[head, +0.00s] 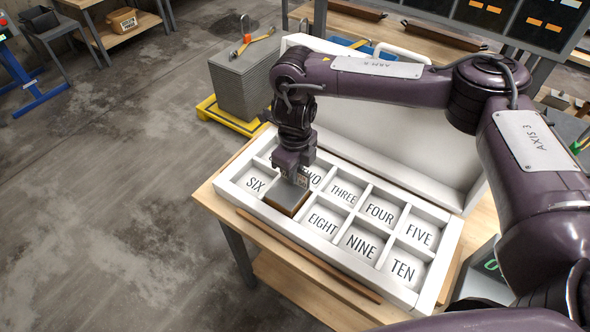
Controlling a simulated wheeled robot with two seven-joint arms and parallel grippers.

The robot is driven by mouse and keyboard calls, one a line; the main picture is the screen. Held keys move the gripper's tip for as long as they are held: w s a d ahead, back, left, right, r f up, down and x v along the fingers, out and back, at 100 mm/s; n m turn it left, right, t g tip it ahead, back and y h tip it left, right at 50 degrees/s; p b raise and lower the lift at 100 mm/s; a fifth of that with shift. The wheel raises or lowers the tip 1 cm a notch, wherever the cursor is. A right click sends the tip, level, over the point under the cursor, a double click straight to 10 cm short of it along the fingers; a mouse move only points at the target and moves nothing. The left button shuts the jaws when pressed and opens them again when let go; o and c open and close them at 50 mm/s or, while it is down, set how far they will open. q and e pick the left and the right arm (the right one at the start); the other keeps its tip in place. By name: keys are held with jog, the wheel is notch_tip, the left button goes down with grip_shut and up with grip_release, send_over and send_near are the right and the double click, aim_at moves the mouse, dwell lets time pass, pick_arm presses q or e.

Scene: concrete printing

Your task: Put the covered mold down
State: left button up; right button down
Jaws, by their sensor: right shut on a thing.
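The covered mold (287,197) is a small block with a grey top and brown sides. It is at the front-row compartment between SIX and EIGHT of a white box (447,275) divided into labelled compartments. It hides that compartment's label. My right gripper (298,180) points down and is shut on the mold from above. I cannot tell whether the mold touches the compartment floor or hangs just over it. My left gripper is not in view.
The white box stands on a wooden table (215,197), its lid (385,140) raised behind. A brown strip (310,256) lies along the table's front edge. A grey stack (243,85) stands on a yellow base behind.

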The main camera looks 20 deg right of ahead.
jog(key=shift+f, duration=0.2)
jog(key=c, duration=1.5)
grip_release()
jog(key=shift+r, duration=0.1)
notch_tip(320, 180, up, 12)
jog(key=shift+r, duration=0.1)
